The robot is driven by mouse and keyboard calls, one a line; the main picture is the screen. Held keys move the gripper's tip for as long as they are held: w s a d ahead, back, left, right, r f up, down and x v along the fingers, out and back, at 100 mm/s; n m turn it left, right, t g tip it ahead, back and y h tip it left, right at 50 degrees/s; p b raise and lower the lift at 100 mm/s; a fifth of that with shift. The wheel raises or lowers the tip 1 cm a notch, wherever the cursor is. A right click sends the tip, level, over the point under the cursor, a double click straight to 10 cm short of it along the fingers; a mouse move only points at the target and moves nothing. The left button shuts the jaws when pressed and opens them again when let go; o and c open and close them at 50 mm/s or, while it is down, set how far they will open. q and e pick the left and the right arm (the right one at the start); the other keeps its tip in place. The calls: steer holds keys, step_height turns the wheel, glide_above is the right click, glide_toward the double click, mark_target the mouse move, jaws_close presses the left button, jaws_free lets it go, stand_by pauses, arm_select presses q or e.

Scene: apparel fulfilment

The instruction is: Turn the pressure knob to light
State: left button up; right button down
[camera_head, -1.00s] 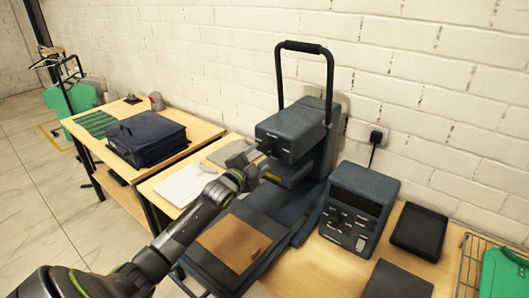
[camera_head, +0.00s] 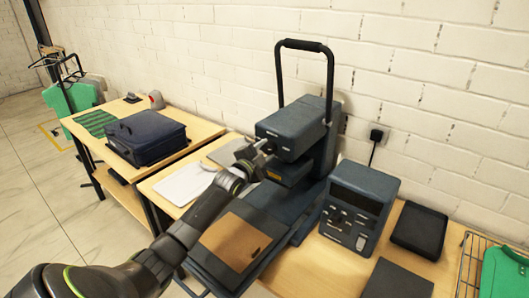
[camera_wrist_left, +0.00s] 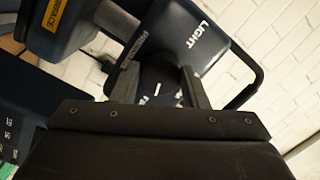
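The heat press (camera_head: 292,130) stands on the table against the wall. My left gripper (camera_head: 262,150) is at the front face of its raised upper head. In the left wrist view the dark round pressure knob (camera_wrist_left: 160,80), with a short white pointer mark, lies between the two fingers of my left gripper (camera_wrist_left: 160,84). The fingers stand apart, one on each side of the knob; firm contact is not visible. The word LIGHT (camera_wrist_left: 200,34) is printed above and right of the knob. Another label below the knob is partly hidden. My right gripper is not in view.
A control box (camera_head: 357,207) with a display stands right of the press, beside a black tray (camera_head: 420,230). A brown patch (camera_head: 235,240) lies on the lower platen. A dark folded bag (camera_head: 147,138) sits on the left table. A wire basket (camera_head: 468,262) is at far right.

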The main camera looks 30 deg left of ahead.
arm_select(q)
steer(key=shift+c, duration=0.9)
